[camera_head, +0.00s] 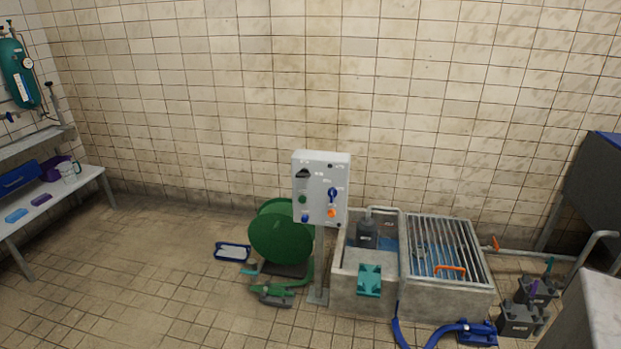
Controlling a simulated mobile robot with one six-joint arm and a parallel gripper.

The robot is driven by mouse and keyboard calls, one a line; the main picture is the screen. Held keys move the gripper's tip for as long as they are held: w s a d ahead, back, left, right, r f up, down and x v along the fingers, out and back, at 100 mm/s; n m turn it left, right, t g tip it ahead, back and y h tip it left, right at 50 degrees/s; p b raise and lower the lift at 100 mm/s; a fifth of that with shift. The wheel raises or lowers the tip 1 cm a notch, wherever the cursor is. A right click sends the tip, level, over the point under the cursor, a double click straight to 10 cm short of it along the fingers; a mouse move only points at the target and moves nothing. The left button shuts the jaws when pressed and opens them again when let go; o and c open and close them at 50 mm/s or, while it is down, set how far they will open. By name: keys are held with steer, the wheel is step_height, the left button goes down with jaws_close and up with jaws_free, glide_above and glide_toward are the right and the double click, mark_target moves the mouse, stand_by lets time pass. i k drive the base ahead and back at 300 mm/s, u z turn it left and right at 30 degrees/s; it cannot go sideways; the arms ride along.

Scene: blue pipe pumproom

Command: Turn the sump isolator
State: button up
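A white control panel (321,187) stands on a post in the middle of the camera_head view. Its face has a black switch (303,173) at the upper left, a blue switch (332,195) at the right, an orange knob (332,213) below that, a green button (302,199) and a small blue button (305,217). The labels are too small to read, so I cannot tell which control is the sump isolator. Behind the panel's right side is a concrete sump (447,303) with a metal grate (446,238) and a dark pump (367,235). My gripper is not in view.
A green hose reel (281,237) stands left of the post, with a blue tray (232,252) on the floor. A blue hose (401,330) lies before the sump. Dark containers (518,318) stand at the right. A bench (78,193) is at the left. The left floor is mostly clear.

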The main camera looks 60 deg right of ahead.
mark_target(304, 173)
steer(key=i, duration=1)
steer(key=z, duration=0.05)
